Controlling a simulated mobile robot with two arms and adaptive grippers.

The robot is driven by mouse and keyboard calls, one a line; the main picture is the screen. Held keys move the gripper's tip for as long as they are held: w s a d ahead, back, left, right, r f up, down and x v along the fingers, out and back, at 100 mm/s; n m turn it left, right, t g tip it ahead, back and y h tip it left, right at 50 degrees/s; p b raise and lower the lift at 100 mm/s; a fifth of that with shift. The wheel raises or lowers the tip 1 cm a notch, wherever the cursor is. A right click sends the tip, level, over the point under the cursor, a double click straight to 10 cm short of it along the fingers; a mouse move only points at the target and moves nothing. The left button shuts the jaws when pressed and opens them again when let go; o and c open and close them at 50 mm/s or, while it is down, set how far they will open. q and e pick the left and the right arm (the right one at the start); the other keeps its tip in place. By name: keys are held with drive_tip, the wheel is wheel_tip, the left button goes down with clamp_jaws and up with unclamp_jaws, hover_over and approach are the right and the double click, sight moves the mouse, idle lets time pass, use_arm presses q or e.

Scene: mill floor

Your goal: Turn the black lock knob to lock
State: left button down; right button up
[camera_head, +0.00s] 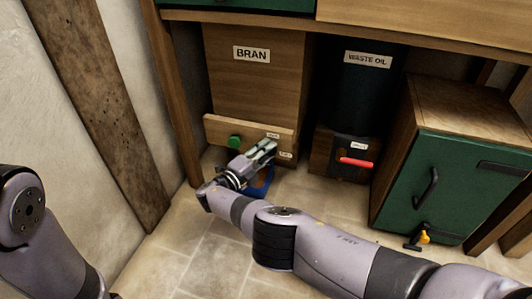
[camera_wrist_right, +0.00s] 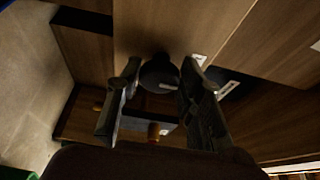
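The black lock knob (camera_wrist_right: 159,73) is a dark round shape on a wooden face in the right wrist view. My right gripper (camera_wrist_right: 160,68) has its two fingers on either side of it. The view is too dark to tell whether they touch it. In the head view my right gripper (camera_head: 265,149) is at the low wooden board (camera_head: 215,130) under the BRAN bin, right of a green knob (camera_head: 235,142). The gripper hides the black knob there. My left arm shows at the left edge, its gripper out of view.
The BRAN bin (camera_head: 252,80) stands above the board. Right of it are a dark WASTE OIL container (camera_head: 365,95) and a red handle (camera_head: 356,162). A green cabinet door (camera_head: 455,185) is at the right. A blue object (camera_head: 262,182) lies under my right gripper. Stone floor is clear in front.

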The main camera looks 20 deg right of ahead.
drive_tip(key=o, duration=0.4)
idle(0.3)
